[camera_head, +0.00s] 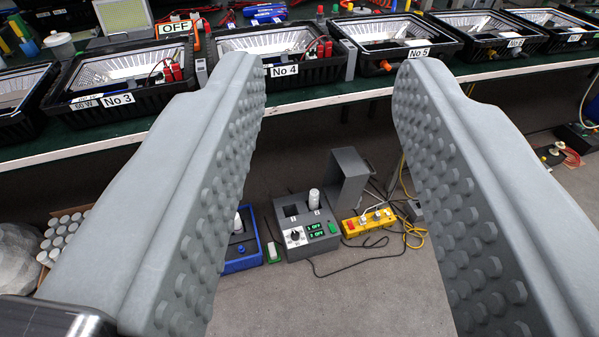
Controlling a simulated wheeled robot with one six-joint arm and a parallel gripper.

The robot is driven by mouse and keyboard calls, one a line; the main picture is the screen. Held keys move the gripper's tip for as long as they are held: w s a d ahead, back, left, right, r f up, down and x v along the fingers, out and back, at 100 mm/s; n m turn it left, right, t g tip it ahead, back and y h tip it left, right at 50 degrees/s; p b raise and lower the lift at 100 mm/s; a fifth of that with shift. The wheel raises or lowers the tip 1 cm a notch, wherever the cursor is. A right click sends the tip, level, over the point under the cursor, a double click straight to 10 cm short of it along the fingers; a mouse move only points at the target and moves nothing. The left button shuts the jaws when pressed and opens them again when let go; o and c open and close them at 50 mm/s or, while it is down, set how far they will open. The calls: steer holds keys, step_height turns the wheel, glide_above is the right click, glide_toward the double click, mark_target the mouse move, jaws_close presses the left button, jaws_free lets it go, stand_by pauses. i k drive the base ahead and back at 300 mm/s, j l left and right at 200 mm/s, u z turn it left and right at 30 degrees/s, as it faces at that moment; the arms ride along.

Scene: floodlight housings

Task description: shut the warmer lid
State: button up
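A grey warmer (300,225) stands low in the middle of the view, beyond and between my fingers. Its front panel has a dark knob and two green displays that read OFF. A white-capped item (314,199) sticks up from one opening in its top, and the other opening looks dark. A grey lid (348,178) stands upright at the warmer's right rear side, raised off the openings. The hinge is too small to make out. My gripper (329,85) is open and empty, with wide studded grey fingers on both sides. Neither finger appears to touch the warmer or lid.
A yellow power strip (368,222) with cables lies right of the warmer. Black floodlight housings (395,45) line a green bench (300,96) behind.

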mark_target(346, 176)
steer(key=i+l+u, duration=0.1)
steer(key=l+u, duration=0.4)
steer(key=l, duration=0.15)
steer(key=l+u, duration=0.45)
steer(key=l, duration=0.25)
steer(key=k+l+u, duration=0.1)
steer(key=l+u, duration=0.4)
steer(key=l, duration=0.15)
steer(key=k+l, duration=0.1)
steer(key=l, duration=0.35)
steer(key=k+l, duration=0.1)
steer(key=l, duration=0.35)
steer(key=k+l+u, duration=0.1)
steer(key=l, duration=0.35)
steer(key=k+l, duration=0.15)
steer(key=l, duration=0.25)
steer(key=k+l, duration=0.1)
steer(key=l, duration=0.35)
steer(key=k+l+u, duration=0.1)
steer(key=l, duration=0.35)
steer(key=k+l, duration=0.15)
steer(key=l, duration=0.25)
